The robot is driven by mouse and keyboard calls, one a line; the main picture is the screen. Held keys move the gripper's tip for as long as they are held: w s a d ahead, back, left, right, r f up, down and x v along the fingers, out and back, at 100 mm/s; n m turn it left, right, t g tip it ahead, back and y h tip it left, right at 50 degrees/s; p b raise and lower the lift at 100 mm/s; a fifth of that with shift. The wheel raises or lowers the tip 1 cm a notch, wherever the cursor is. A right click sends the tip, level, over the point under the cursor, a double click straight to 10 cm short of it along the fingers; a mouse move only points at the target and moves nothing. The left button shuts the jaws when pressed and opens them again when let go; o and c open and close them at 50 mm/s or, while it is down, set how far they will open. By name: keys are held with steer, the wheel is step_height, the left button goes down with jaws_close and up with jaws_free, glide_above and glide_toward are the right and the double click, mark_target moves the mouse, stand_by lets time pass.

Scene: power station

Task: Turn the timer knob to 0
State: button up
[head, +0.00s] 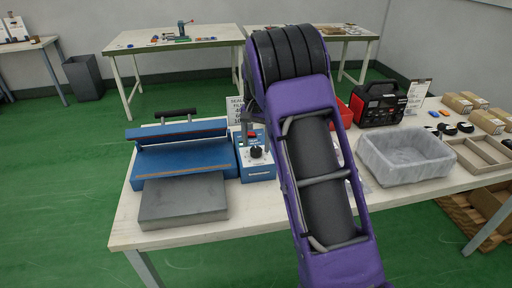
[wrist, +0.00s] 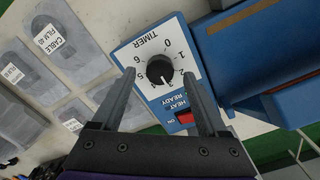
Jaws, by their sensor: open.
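The timer knob (wrist: 158,70) is round and black, on the white dial face of a blue control box (wrist: 133,53). The dial shows upside down in the wrist view, with numbers around the knob. A pale pointer mark shows at the knob's lower edge, towards the low-middle numbers; the exact number is unclear. My gripper (wrist: 159,75) is open, with one finger on each side of the knob in the picture. Gaps show between fingers and knob. In the head view the knob (head: 256,152) faces up front, and my arm hides part of the gripper.
A red lighted switch (wrist: 184,116) sits beside the dial. The blue sealer (head: 180,150) with a grey plate (head: 184,200) stands left of the box. A grey bin (head: 405,157) and a black-red machine (head: 378,104) stand to the right. Film packets (wrist: 60,48) lie beside the box.

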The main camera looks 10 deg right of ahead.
steer(key=shift+f, duration=0.7)
jaws_close()
